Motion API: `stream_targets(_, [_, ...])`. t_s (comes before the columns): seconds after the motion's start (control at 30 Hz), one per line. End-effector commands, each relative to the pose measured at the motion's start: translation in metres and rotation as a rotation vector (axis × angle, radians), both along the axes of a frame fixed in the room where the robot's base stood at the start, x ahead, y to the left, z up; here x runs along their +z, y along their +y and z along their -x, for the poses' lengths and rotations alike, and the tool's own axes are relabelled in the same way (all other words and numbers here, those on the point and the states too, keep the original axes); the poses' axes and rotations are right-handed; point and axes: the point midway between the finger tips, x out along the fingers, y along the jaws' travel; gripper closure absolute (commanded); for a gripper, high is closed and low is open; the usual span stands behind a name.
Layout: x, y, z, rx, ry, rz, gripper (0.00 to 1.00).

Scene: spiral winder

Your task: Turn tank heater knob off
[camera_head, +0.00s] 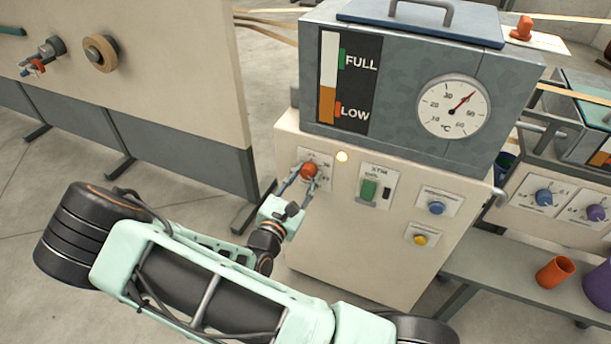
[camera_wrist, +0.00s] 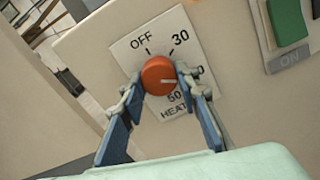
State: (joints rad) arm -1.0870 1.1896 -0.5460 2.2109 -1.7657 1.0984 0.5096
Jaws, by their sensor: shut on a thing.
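The tank heater knob (camera_head: 309,169) is a round orange-red knob on a white plate at the left of the tank cabinet's front. In the wrist view the knob (camera_wrist: 158,75) has a white pointer line aimed to the right, toward a number partly hidden by a finger. The plate (camera_wrist: 130,50) shows OFF at upper left, 30 at upper right, 50 and HEAT below. My gripper (camera_head: 306,175) is shut on the knob, with one finger at its left and one at its right.
A small lamp (camera_head: 342,156) glows right of the knob. A green STIR switch (camera_head: 369,190), a blue button (camera_head: 437,208) and a yellow button (camera_head: 420,240) sit farther right. Above is the grey tank (camera_head: 400,80) with a level gauge and a temperature dial (camera_head: 453,107).

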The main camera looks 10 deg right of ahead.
Motion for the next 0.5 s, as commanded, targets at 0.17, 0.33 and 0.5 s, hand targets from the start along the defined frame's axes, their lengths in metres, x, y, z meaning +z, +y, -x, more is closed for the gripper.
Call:
stream_targets(0.17, [0.0031, -0.0002, 0.0004, 0.0, 0.044, 0.059, 0.95])
stream_targets(0.33, [0.0042, -0.0009, 0.0009, -0.001, 0.118, 0.158, 0.95])
stream_targets(0.5, [0.0046, -0.0015, 0.0013, -0.001, 0.21, 0.287, 0.95])
